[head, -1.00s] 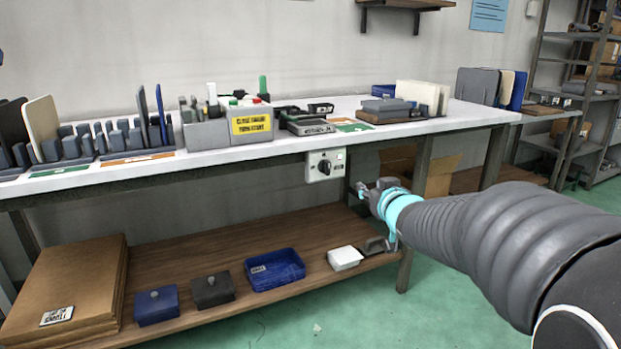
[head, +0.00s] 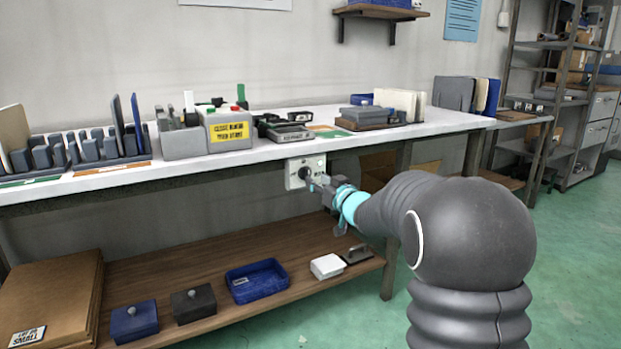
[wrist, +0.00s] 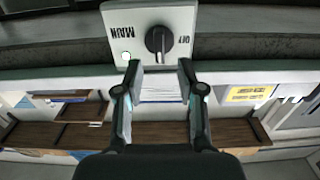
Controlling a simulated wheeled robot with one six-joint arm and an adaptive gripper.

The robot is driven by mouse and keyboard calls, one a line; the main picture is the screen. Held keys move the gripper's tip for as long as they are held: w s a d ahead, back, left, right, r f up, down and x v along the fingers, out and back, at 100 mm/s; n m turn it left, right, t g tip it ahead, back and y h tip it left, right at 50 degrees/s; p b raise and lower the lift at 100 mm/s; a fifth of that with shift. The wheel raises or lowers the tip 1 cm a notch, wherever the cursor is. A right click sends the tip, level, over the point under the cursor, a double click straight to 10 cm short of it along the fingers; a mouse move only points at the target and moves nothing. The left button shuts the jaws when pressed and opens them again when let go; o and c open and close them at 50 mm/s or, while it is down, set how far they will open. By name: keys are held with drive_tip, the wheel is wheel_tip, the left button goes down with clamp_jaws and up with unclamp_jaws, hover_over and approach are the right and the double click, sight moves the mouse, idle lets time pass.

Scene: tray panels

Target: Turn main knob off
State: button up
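The main knob (wrist: 159,40) is a dark rotary knob on a light switch box marked MAIN and OFF. The box (head: 293,168) is fixed under the front edge of the workbench. In the wrist view the knob's bar points along the picture's vertical, between the two words, and a small lit lamp (wrist: 126,57) shows beside MAIN. My gripper (wrist: 159,68) is open, its two fingers apart with the knob just beyond the gap between their tips. In the head view my gripper (head: 313,185) is close to the box and partly covers the knob. Contact cannot be told.
The white workbench top (head: 250,152) is above, carrying trays, panels and a grey bin with a yellow label (head: 228,131). The wooden lower shelf (head: 210,255) holds a blue tray (head: 257,281) and small boxes. A bench leg (head: 396,215) stands to the right.

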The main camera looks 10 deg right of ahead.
sight(309, 175)
drive_tip(key=shift+x, duration=2.35)
clamp_jaws()
